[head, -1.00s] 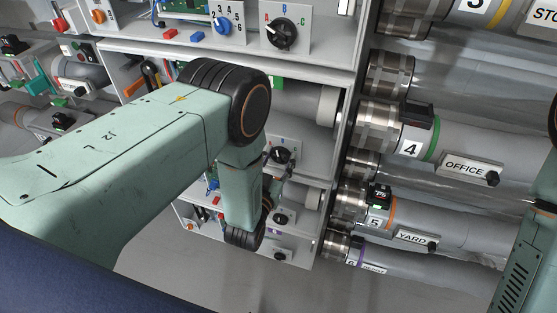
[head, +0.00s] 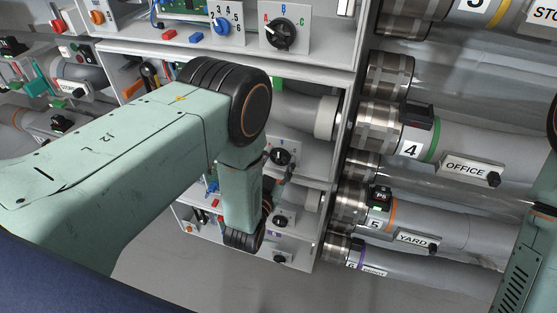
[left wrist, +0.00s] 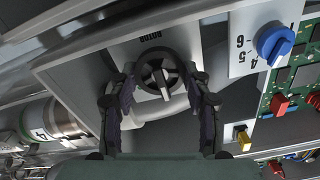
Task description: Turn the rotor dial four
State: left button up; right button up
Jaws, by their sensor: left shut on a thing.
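The rotor dial (left wrist: 157,75) is a round black knob with a pale pointer, on a light plate lettered ROTOR, upside down in the left wrist view. My left gripper (left wrist: 163,92) is shut on it, one dark finger at each side of the rim. In the head view my left forearm and wrist hide most of this gripper. A black dial (head: 282,157) shows just right of my wrist there; I cannot tell surely whether it is the held one. Tube four (head: 411,149) has a green band and an OFFICE plate. My right gripper is out of view.
A blue knob (left wrist: 275,44) on a numbered plate and a green circuit board sit beside the dial. Another black dial (head: 282,33), lettered A, B, C, is on the shelf above. Tube five (head: 374,222) lies below tube four. Bare floor shows below the cabinet.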

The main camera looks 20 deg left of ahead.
pick_arm(q)
jog(key=o, duration=0.9)
jog(key=s, duration=0.7)
jog(key=shift+s, duration=0.3)
jog(key=shift+a, duration=0.15)
jog(key=shift+f, duration=0.1)
